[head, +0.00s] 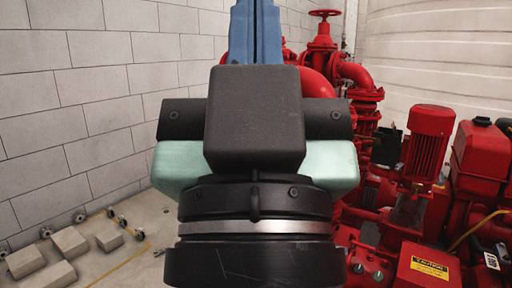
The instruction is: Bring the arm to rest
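My gripper (255,30) stands up large in the middle of the head view, on a dark wrist with a silver ring. Its body is black with pale green sides. Blue finger-like parts rise from behind the black block and are cut off by the top edge of the picture. They lie close together with no clear gap, but their tips are out of view. No held object shows.
Red pump machinery fills the right side, with a red motor (427,145), pipes and a handwheel valve (322,30). A pale ribbed tank (440,55) stands behind. A block wall (70,110) is at left. Several pale blocks (70,242) sit on the floor.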

